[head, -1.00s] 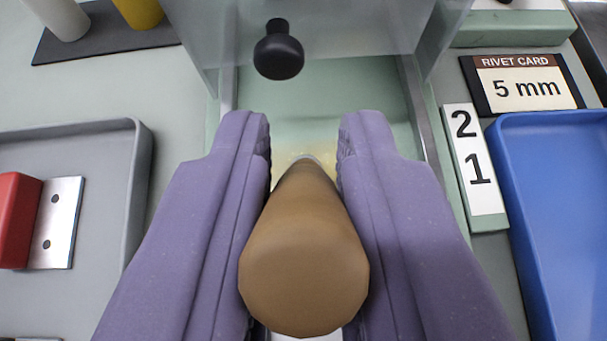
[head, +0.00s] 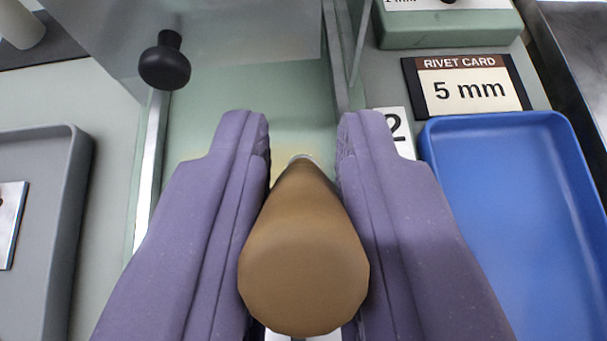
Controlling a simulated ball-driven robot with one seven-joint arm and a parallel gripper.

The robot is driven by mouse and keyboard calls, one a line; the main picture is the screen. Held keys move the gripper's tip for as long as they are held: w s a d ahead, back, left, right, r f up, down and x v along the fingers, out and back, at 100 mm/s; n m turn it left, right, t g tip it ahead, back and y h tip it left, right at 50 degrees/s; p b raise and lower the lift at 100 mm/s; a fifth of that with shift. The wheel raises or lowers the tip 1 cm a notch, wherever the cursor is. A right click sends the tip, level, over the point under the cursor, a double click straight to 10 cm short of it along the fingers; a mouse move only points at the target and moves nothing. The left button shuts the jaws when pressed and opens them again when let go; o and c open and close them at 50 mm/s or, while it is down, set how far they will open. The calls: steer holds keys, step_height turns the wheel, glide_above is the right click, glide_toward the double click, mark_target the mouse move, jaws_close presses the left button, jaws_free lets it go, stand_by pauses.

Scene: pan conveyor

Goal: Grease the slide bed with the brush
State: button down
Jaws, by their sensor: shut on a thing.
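My gripper (head: 304,150) has its two purple fingers shut on the brush (head: 303,255). I see the brush's brown handle end-on, with a light metal collar at its far end; the bristles are hidden behind it. The slide bed (head: 207,135) is the pale green channel between two metal rails, beneath and beyond the fingers. A faint yellowish patch (head: 284,146) shows on the bed by the brush's far end. I cannot tell whether the bristles touch the bed.
A clear guard with a black knob (head: 165,62) stands over the bed's far end. A grey tray (head: 70,210) is at left. A blue tray (head: 515,215), a rivet card (head: 467,88), a number plate (head: 398,128) and a green block (head: 447,22) are at right.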

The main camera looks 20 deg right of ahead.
steer(key=shift+w+a, duration=1.1)
steer(key=shift+a, duration=0.3)
steer(key=shift+w+a, duration=1.05)
steer(key=shift+a, duration=0.35)
steer(key=shift+s+d, duration=0.3)
steer(key=shift+d, duration=0.8)
steer(key=shift+s+d, duration=0.35)
steer(key=shift+d, duration=0.75)
steer(key=shift+s+d, duration=0.3)
steer(key=shift+d, duration=0.8)
steer(key=shift+w+a, duration=0.35)
steer(key=shift+a, duration=0.75)
steer(key=shift+w+a, duration=0.3)
steer(key=shift+a, duration=0.8)
steer(key=shift+w+a, duration=0.35)
steer(key=shift+a, duration=0.75)
steer(key=shift+s+d, duration=0.35)
steer(key=shift+d, duration=0.75)
steer(key=shift+s+d, duration=0.3)
steer(key=shift+d, duration=0.85)
steer(key=shift+s+d, duration=0.35)
steer(key=shift+d, duration=0.75)
steer(key=shift+r, duration=0.2)
steer(key=shift+r+p, duration=0.45)
steer(key=shift+a, duration=0.1)
